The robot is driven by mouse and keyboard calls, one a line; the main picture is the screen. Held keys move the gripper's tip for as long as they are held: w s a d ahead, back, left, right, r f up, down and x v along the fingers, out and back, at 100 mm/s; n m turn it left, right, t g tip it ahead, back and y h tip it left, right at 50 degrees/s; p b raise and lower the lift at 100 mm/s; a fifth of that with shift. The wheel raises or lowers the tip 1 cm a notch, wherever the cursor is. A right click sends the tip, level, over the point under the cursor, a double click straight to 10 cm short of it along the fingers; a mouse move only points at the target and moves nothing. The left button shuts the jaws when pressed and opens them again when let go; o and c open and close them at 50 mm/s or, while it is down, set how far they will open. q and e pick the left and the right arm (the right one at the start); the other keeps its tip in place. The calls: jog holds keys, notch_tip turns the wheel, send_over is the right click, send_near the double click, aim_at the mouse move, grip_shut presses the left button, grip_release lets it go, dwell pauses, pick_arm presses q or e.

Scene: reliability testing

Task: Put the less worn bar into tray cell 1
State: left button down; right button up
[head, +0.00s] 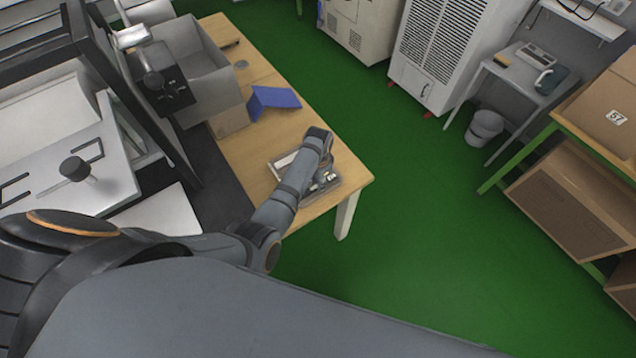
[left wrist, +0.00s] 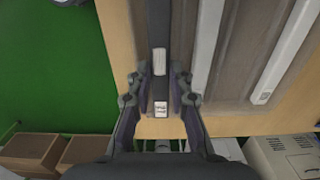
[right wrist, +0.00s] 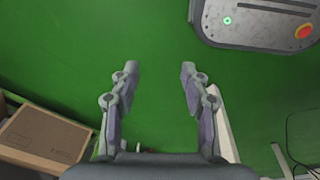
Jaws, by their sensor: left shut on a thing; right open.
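My left gripper (left wrist: 161,85) is shut on a dark bar (left wrist: 157,25), its fingers on either side of it. The bar has a pale patch (left wrist: 159,61) and a small white label near its lower end. It lies along the left part of a grey-brown tray (left wrist: 236,60); I cannot tell whether it touches the tray floor. Two pale strips, one upright (left wrist: 207,40) and one slanted (left wrist: 287,52), show further right in the tray. In the head view my left arm partly hides the tray (head: 326,193). My right gripper (right wrist: 160,75) is open and empty above the green floor.
The tray is near the corner of a wooden table (head: 352,178). A blue angled object (head: 273,100) and a grey open bin (head: 205,75) stand further back on it. Boxes on a shelf (head: 575,200) are at the right. Green floor lies clear between.

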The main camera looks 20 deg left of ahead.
pick_arm(q)
jog(key=shift+s, duration=0.15)
jog(key=shift+f, duration=0.6)
jog(key=c, duration=1.5)
grip_release()
jog(key=shift+r, duration=0.1)
jog(key=o, duration=0.3)
pick_arm(e)
jog(key=shift+s+d+f, duration=0.1)
jog(key=shift+s+f, duration=0.05)
jog(key=shift+s, duration=0.4)
jog(key=shift+s+f, duration=0.15)
jog(key=shift+s, duration=0.4)
